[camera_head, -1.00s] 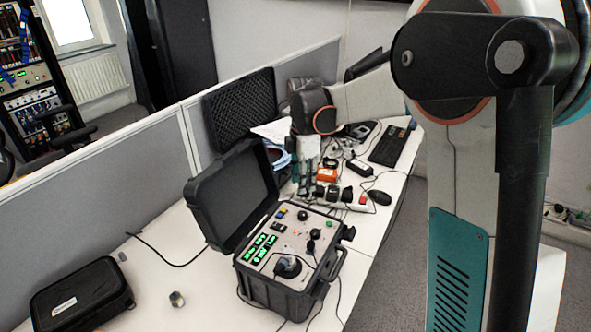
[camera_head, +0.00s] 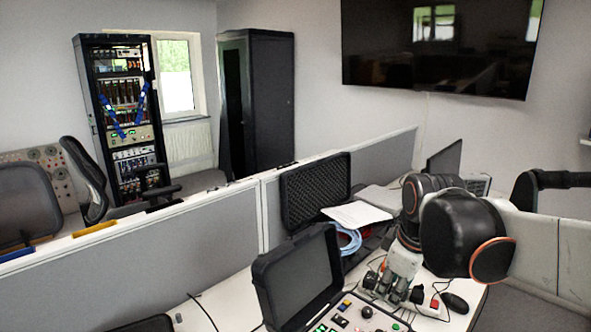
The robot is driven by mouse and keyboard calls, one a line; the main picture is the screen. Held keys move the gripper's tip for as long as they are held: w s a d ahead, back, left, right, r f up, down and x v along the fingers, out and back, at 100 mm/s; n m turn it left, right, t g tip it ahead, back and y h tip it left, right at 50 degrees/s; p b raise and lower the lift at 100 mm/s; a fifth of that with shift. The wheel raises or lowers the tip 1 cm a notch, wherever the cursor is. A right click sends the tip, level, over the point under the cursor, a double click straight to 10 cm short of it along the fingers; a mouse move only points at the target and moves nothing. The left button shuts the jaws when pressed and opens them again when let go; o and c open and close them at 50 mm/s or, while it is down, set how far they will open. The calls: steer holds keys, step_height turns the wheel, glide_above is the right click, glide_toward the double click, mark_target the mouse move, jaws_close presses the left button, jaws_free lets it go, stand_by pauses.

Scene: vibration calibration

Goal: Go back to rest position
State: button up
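My arm (camera_head: 465,235) reaches in from the right, with black joint covers and an orange ring. Its end bends down over the far part of the desk. The open calibration case (camera_head: 300,275) stands at the bottom of the view, left of my gripper. Only its raised lid and the upper part of its panel (camera_head: 352,318) show; the rest is cut off.
A grey partition (camera_head: 150,240) runs behind the desk. A foam-lined lid (camera_head: 315,190), paper (camera_head: 357,214), a blue cable coil and a black mouse (camera_head: 455,303) are near my arm. A rack (camera_head: 125,110), a cabinet (camera_head: 258,100) and a wall screen (camera_head: 440,45) stand beyond.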

steer(key=s+f+m+t, duration=0.2)
steer(key=s+m+t, duration=0.1)
steer(key=s+m, duration=0.6)
steer(key=s, duration=0.4)
steer(key=shift+s+m+t, duration=0.3)
steer(key=shift+s+t, duration=0.05)
steer(key=shift+t, duration=0.05)
steer(key=shift+f, duration=0.1)
stand_by(1.2)
